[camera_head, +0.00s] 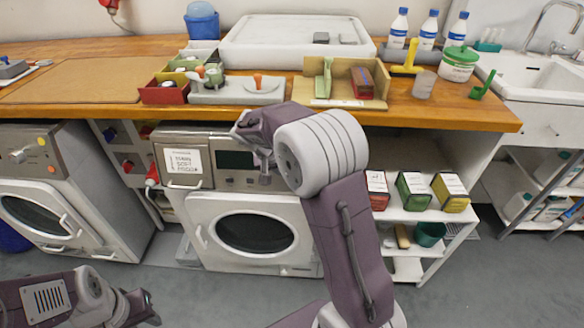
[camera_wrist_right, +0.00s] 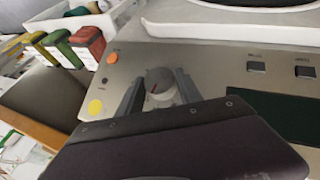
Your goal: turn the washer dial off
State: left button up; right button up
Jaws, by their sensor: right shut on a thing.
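The washer (camera_head: 215,207) stands under the wooden counter, its round door closed. Its front panel has a dark display (camera_head: 236,160), which also shows in the right wrist view (camera_wrist_right: 280,112). The washer dial (camera_wrist_right: 160,84) is a round grey knob with a red pointer mark, on the panel near an orange dot and a yellow dot. My right gripper (camera_wrist_right: 158,92) has one finger on each side of the dial and is shut on it. In the head view my right gripper (camera_head: 263,165) and arm hide the dial. My left gripper (camera_head: 148,308) is low at the left, away from the washer; its fingers are unclear.
A second machine (camera_head: 60,190) stands at the left. Shelves with red, green and yellow boxes (camera_head: 413,190) are right of the washer. The counter (camera_head: 440,115) above holds trays, bottles and tools. The floor in front is clear.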

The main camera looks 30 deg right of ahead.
jog(key=shift+a+f+n+h, duration=0.1)
jog(key=shift+n+h, duration=0.4)
jog(key=shift+h, duration=0.2)
jog(key=o, duration=1.4)
jog(key=shift+c, duration=0.2)
jog(key=p+v, duration=0.3)
jog(key=v, duration=0.6)
jog(key=shift+w, duration=0.2)
jog(key=shift+a, duration=0.1)
